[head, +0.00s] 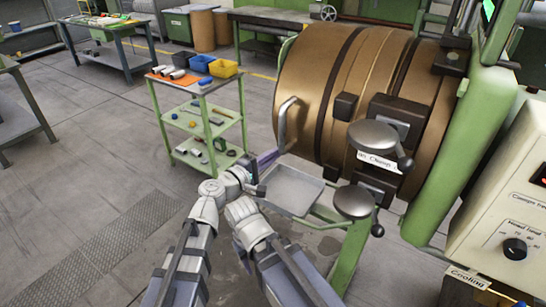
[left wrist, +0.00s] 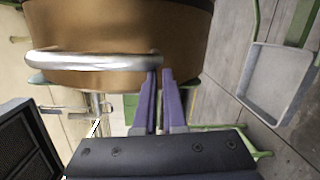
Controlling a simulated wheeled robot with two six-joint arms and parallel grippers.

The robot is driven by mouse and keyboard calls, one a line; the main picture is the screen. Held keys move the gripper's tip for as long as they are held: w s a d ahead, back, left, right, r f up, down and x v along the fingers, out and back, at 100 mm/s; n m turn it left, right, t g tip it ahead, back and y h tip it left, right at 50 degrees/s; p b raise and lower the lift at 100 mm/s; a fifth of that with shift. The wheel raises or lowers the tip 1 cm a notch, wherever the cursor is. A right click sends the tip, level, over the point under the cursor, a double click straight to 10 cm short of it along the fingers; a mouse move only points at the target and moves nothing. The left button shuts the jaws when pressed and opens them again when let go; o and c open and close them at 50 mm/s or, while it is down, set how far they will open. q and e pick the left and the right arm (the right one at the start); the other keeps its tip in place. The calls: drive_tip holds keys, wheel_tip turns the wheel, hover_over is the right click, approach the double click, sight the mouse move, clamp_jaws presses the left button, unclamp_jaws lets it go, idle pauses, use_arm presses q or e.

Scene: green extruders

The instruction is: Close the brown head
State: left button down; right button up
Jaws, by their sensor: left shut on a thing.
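The brown head (head: 318,80) is a large round drum at the right of the head view, swung beside the green machine frame. It also fills the top of the left wrist view (left wrist: 120,20). A curved silver handle (head: 284,125) stands out from its left face, and the handle (left wrist: 90,62) crosses the left wrist view as a bar. My left gripper (head: 267,160) is at the lower end of the handle. Its purple fingers (left wrist: 160,80) are close together at the bar's right end, shut on it.
A grey tray (head: 292,190) sits below the head, right of my left gripper. Dark clamps with round grey knobs (head: 373,137) are on the head's front. A green cart (head: 205,125) with bins stands behind left. The control box (head: 515,205) is at right. Floor at left is open.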

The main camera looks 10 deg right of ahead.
use_arm(q)
drive_tip(key=shift+s+d+m+g+h, duration=0.2)
drive_tip(key=shift+s+d, duration=0.15)
drive_tip(key=shift+s, duration=0.25)
drive_tip(key=shift+s+d+m+g+h, duration=0.1)
drive_tip(key=shift+s+d+g, duration=0.15)
drive_tip(key=shift+s, duration=0.3)
drive_tip(key=shift+r, duration=0.1)
wheel_tip(320, 180, up, 10)
drive_tip(key=w+p, duration=0.2)
drive_tip(key=p, duration=0.7)
drive_tip(key=shift+a+t+p, duration=0.35)
drive_tip(key=shift+a+t, duration=0.05)
drive_tip(key=shift+t, duration=0.05)
